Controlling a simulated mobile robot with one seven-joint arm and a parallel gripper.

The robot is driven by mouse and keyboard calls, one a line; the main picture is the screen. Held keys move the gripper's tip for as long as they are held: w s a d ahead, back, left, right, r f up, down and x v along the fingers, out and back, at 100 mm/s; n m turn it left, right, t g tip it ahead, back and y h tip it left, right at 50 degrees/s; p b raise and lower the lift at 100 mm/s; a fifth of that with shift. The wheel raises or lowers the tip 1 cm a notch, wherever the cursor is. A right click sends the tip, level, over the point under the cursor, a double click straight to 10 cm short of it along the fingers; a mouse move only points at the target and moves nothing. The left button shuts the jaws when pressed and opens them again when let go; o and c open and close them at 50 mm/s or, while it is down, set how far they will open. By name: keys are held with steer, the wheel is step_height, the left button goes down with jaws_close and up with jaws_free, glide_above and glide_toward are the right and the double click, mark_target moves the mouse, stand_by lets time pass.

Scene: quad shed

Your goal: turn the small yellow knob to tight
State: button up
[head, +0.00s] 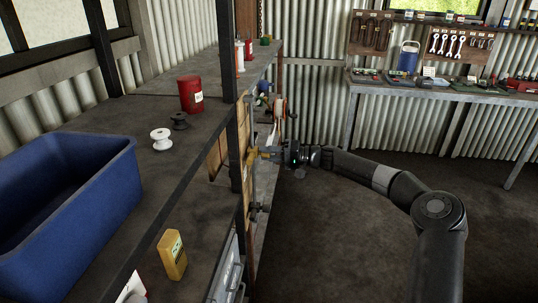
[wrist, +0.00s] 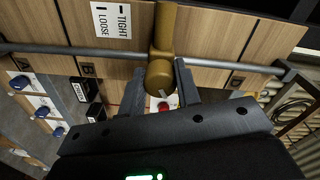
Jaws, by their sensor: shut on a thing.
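The small yellow knob (wrist: 159,73) is a rounded mustard-coloured piece with a thicker arm running up from it in the wrist view. A pale mark shows at its lower end. My gripper (wrist: 160,84) is shut on it, one dark finger on each side. A white label (wrist: 111,20) reading TIGHT and LOOSE is on the wooden panel (wrist: 215,32), up and left of the knob. In the head view my gripper (head: 272,153) reaches left to the panel at the shelf's side, and the knob is too small there to read its angle.
Several blue knobs (wrist: 20,82) are at the left, and a red button (wrist: 164,105) shows between my fingers. A blue bin (head: 70,200) and red can (head: 191,94) stand on the shelf. The floor at right is clear.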

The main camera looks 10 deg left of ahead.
steer(key=m, duration=0.5)
steer(key=shift+m, duration=0.4)
stand_by(0.4)
steer(key=o, duration=1)
steer(key=d, duration=1)
steer(key=shift+d+r, duration=0.2)
steer(key=shift+d, duration=0.2)
